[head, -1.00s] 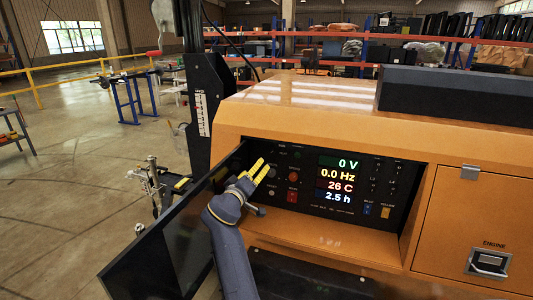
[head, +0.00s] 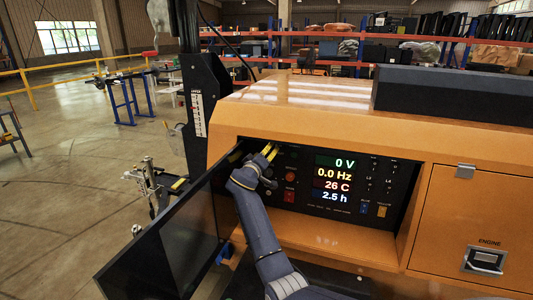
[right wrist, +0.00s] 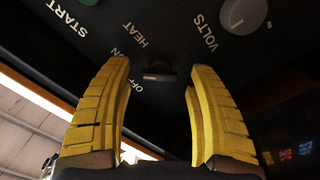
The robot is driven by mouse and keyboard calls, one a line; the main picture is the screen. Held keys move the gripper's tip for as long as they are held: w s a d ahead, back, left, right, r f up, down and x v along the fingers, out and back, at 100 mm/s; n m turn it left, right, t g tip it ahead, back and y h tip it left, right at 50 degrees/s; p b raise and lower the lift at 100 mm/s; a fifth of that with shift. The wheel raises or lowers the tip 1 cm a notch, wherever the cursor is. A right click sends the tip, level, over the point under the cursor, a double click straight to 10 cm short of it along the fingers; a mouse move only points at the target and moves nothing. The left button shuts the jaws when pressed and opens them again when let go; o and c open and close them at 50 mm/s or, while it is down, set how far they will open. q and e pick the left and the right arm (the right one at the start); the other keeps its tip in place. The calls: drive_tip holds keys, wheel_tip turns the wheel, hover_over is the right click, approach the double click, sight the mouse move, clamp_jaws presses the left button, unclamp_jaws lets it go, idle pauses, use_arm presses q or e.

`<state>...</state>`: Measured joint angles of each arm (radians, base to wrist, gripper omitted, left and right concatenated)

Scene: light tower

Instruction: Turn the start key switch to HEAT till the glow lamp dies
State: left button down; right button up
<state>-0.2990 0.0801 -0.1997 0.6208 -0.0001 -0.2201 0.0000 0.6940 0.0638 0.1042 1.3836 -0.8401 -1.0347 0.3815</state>
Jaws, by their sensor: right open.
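The black control panel (head: 345,210) is set in the orange housing, behind the swung-open dark door. The start key switch (right wrist: 158,75) is a small dark knob in the right wrist view, with START, HEAT, ON and OFF lettered around it. It stands between the yellow fingers of my right gripper (right wrist: 158,100), apart from both. My right gripper (head: 270,152) is open at the panel's upper left in the head view and hides the switch there. I cannot tell which lamp is the glow lamp or whether it is lit. My left gripper is not in view.
The open door (head: 165,235) stands close to the left of my right arm. A red button (head: 291,176) and the lit displays (head: 334,180) are right of the gripper. An orange ledge (head: 330,238) runs below the panel. A grey knob (right wrist: 243,14) marked VOLTS is near one finger.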

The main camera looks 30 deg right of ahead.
drive_tip(key=shift+w+d, duration=0.3)
drive_tip(key=shift+d, duration=0.05)
clamp_jaws()
idle(0.4)
